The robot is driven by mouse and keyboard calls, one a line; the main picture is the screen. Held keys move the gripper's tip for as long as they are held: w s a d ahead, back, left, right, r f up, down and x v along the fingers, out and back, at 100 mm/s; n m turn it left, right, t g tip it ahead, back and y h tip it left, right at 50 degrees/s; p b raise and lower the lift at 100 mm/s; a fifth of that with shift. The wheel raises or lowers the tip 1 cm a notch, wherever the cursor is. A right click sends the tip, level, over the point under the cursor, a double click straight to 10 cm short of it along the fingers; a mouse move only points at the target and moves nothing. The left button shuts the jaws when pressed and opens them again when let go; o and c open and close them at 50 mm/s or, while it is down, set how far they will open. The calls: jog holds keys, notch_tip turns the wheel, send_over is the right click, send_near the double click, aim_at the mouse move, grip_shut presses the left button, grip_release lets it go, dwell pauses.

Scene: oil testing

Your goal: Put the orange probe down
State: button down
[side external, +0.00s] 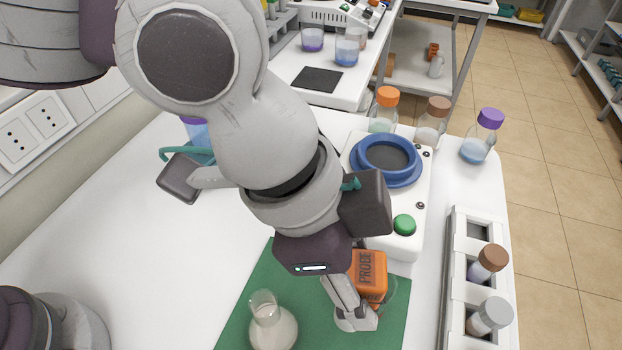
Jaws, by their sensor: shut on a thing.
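The orange probe (371,272) is a block marked "PROBE", seen low in the middle of the side external view. My gripper (356,318) points down over the green mat (247,312) and is shut on the probe. The fingers cover the probe's left side and lower part. I cannot tell whether the probe touches the mat. A clear glass rim shows just right of the probe, mostly hidden behind it.
A flask (273,327) stands on the mat left of my gripper. Behind is a white device (404,242) with a blue ring (386,160) and green button. Capped bottles (481,137) stand at the back. A white rack (456,275) with capped vials stands right.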

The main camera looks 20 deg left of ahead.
jog(key=w+a+f+n+t+y, duration=0.15)
jog(key=w+a+n, duration=0.45)
jog(key=w+a, duration=0.8)
jog(key=shift+t+h, duration=0.25)
jog(key=shift+t, duration=0.1)
jog(key=f, duration=0.5)
jog(key=a+f, duration=0.1)
jog(key=f, duration=0.2)
jog(key=shift+s, duration=0.1)
jog(key=shift+f, duration=0.25)
jog(key=c, duration=0.8)
grip_release()
jog(key=shift+f, duration=0.1)
